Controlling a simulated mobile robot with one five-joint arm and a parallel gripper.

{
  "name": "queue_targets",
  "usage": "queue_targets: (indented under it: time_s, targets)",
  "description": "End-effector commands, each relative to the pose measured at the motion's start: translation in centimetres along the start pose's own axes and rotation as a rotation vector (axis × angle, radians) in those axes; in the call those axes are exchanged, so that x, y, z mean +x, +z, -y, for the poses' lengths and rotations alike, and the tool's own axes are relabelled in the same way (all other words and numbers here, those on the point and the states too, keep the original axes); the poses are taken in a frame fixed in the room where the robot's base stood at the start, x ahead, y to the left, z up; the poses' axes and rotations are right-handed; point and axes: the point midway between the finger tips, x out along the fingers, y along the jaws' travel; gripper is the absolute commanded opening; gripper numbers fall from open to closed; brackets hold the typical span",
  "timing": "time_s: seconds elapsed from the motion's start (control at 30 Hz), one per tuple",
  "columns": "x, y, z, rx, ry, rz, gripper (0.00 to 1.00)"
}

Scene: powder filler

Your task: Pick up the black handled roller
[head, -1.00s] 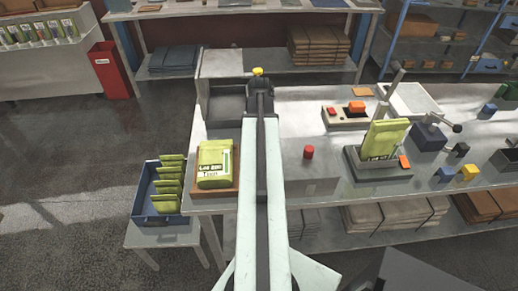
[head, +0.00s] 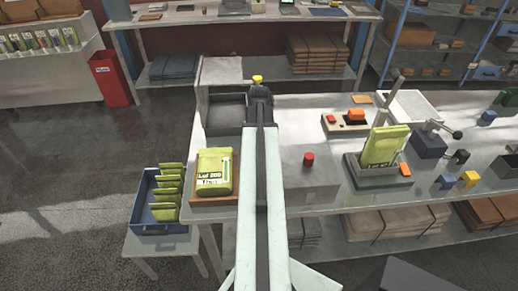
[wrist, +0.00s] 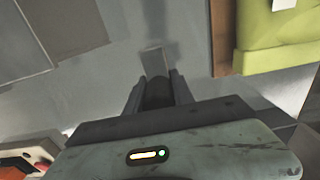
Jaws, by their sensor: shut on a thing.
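In the wrist view, my gripper (wrist: 160,79) is shut on a dark, rounded piece between its two fingers. This looks like the handle of the black handled roller (wrist: 158,93). A small pale grey flat patch shows just beyond the fingertips; I cannot tell whether it belongs to the roller. In the head view, my gripper is at the far end of my arm, by the dark tray at the back left of the bench. The arm hides most of it, and the roller cannot be made out there.
A green packet (head: 214,171) lies on a wooden board at the bench's left edge. A red cylinder (head: 308,159) stands right of my arm. A stand with a green pouch (head: 384,146) is further right. A blue crate of green pouches (head: 158,213) sits lower left.

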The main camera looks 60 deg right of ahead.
Motion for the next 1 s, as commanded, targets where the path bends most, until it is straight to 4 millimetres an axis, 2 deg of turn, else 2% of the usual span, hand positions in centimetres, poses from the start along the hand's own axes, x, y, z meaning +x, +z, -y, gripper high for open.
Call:
queue_targets:
  time_s: [0.03,0.3,0.4,0.5,0.73,0.77,0.83,0.87,1.0]
  targets:
    - [-1.4,0.0,0.0,0.0,0.0,0.0,0.0]
    - [-7.3,0.0,0.0,-0.001,0.0,0.0,0.0]
    - [-8.8,0.0,0.1,-0.001,0.0,0.0,0.0]
    - [-9.3,0.0,0.1,-0.001,0.0,0.0,0.0]
    - [-9.0,0.0,0.1,-0.001,0.0,0.0,0.0]
    - [-9.0,0.0,0.1,-0.002,0.0,0.0,0.24]
    - [-9.0,0.0,0.1,-0.002,0.0,0.0,0.04]
    - [-9.0,0.0,0.1,-0.002,0.0,0.0,0.0]
    - [-8.3,0.0,0.1,-0.002,0.0,0.0,0.0]
